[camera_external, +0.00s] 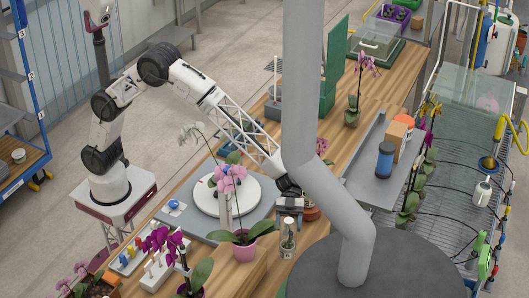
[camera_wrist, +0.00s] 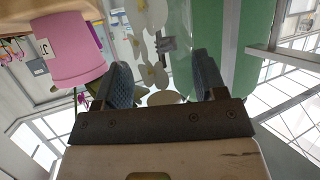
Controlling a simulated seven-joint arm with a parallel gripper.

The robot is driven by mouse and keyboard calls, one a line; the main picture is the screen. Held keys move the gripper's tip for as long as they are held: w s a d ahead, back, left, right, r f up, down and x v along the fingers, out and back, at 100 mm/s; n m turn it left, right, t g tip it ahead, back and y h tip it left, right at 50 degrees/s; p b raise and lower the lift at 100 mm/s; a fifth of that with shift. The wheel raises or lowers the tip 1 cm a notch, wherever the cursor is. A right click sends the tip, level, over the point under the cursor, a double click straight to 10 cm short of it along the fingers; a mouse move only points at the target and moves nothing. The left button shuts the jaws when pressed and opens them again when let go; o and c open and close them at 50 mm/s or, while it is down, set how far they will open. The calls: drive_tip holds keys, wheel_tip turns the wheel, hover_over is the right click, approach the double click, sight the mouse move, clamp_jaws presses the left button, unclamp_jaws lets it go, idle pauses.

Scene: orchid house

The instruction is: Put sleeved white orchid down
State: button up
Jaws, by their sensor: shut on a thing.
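My gripper (camera_external: 288,210) is above the near part of the wooden bench, fingers pointing down. The sleeved white orchid (camera_external: 287,240) shows as a small clear, pale upright shape directly below the fingers; its upper part is hidden by the gripper. In the wrist view, white blooms (camera_wrist: 155,75) show between the two fingers of my gripper (camera_wrist: 164,78), which is shut on the sleeved orchid. The sleeve itself is hard to make out there. I cannot tell whether its base touches the bench.
A pink pot (camera_external: 244,248) with an orchid stands just left of the held plant; its pot also fills the upper left of the wrist view (camera_wrist: 75,50). A white round turntable (camera_external: 218,205) lies behind it. A grey column (camera_external: 322,190) blocks the view right of the gripper.

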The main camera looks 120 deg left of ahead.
sight(288, 242)
drive_tip(key=shift+f, duration=2.45)
drive_tip(key=o, duration=1.3)
drive_tip(key=shift+c, duration=0.2)
drive_tip(key=v, duration=1.2)
